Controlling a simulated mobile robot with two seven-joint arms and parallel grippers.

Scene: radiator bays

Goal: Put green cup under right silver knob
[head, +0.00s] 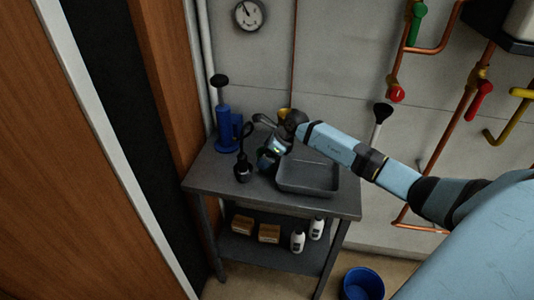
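I cannot make out a green cup or a silver knob in the head view. My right arm (335,143) comes in from the right and reaches over the grey table (205,172). Its dark wrist and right gripper (268,163) are low above the tabletop, beside the left end of a grey tray (307,190). The fingers are small and dark, so I cannot tell whether they are open or hold anything. The wrist hides part of the tabletop behind it. My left gripper is not in view.
A blue pump-like tool (224,130) and a black round-based tool (243,170) stand left of the gripper. A yellow item (285,113) is partly hidden behind the wrist. White bottles (298,240) stand on the lower shelf. A blue bucket (362,284) is on the floor. Pipes line the wall.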

